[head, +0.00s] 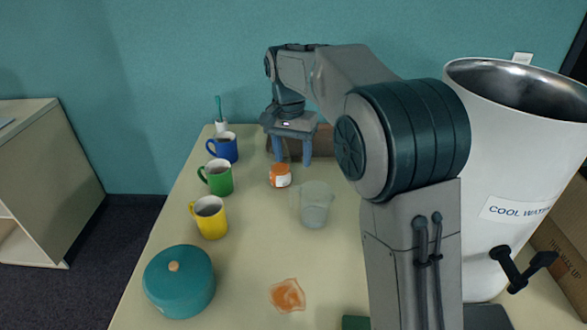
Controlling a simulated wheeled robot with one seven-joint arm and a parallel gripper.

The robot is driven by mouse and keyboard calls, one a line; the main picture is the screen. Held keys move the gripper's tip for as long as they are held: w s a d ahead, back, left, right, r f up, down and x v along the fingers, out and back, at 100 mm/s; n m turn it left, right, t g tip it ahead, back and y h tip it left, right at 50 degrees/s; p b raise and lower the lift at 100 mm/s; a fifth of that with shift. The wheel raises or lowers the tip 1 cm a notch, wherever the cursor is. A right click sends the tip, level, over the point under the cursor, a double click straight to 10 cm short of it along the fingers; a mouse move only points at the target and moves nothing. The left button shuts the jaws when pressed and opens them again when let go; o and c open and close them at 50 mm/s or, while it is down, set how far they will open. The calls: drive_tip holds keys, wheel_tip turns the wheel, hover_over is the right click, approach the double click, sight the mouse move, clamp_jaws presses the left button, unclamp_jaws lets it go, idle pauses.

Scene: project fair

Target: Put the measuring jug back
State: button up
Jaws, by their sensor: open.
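A clear, translucent measuring jug (315,205) stands upright on the table (245,250), near its middle. My gripper (292,158) is beyond it and to its left, pointing down with its two blue-grey fingers apart. The gripper is open, and nothing shows between the fingers. A small jar with an orange label (280,176) stands just in front of the gripper, nearer to me. The jug and the gripper are apart.
Blue (222,147), green (217,177) and yellow (210,216) mugs line the left side. A teal lidded pot (179,281) stands front left, beside an orange spill (287,295). A large white water urn (500,170) fills the right. A brown box (322,142) is behind the gripper.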

drive_tip(key=shift+d+r, duration=0.1)
drive_tip(key=shift+r, duration=0.3)
drive_tip(key=s+d+r+n+t, duration=0.1)
drive_tip(key=s+d+n, duration=0.1)
drive_tip(key=s+d, duration=0.95)
drive_tip(key=s+d+f+n+t, duration=0.1)
drive_tip(key=s+d+f, duration=0.1)
drive_tip(key=s, duration=0.5)
drive_tip(key=s+d+f+n+t, duration=0.1)
drive_tip(key=s+d+f, duration=0.1)
drive_tip(key=s+f, duration=0.2)
drive_tip(key=s, duration=0.3)
drive_tip(key=shift+s+d+f+y, duration=0.2)
drive_tip(key=shift+s+d+y, duration=0.1)
drive_tip(key=shift+d, duration=0.1)
